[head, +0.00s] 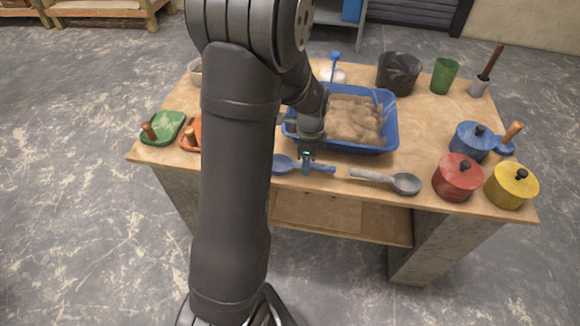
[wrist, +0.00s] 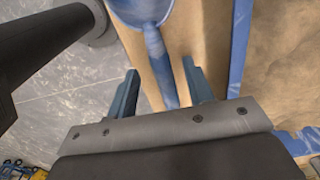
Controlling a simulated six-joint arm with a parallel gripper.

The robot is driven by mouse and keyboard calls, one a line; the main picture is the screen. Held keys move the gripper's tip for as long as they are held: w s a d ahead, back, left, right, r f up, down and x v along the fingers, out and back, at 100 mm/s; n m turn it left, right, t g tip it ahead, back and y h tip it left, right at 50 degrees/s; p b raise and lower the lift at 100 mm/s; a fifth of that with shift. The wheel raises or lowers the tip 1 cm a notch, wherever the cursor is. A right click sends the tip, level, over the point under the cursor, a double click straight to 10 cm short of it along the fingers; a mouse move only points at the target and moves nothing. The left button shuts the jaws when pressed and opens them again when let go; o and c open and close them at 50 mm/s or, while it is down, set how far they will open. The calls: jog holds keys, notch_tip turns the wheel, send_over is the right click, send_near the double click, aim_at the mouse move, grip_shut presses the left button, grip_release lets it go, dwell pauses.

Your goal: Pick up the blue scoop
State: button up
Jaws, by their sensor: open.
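The blue scoop (head: 283,165) lies on the wooden table near its front edge, its bowl to the left and its handle to the right. My gripper (head: 307,160) is just above the handle. In the wrist view the scoop's bowl (wrist: 143,8) is cut off by the top edge, and its handle (wrist: 163,68) runs down between the fingers of my gripper (wrist: 160,67). The fingers are open, with a gap visible on each side of the handle. The handle's lower end is hidden by the gripper body.
A blue tub (head: 392,125) of brown material stands right behind the gripper. A grey spoon (head: 405,183) lies to the right, before red (head: 458,180), yellow (head: 511,188) and blue (head: 470,142) pots. A green trowel-like tool (head: 163,128) lies at the left.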

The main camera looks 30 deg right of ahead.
jog(key=shift+d+f, duration=0.1)
jog(key=shift+f, duration=1.3)
jog(key=shift+c, duration=0.5)
grip_shut()
jog(key=shift+r, duration=0.15)
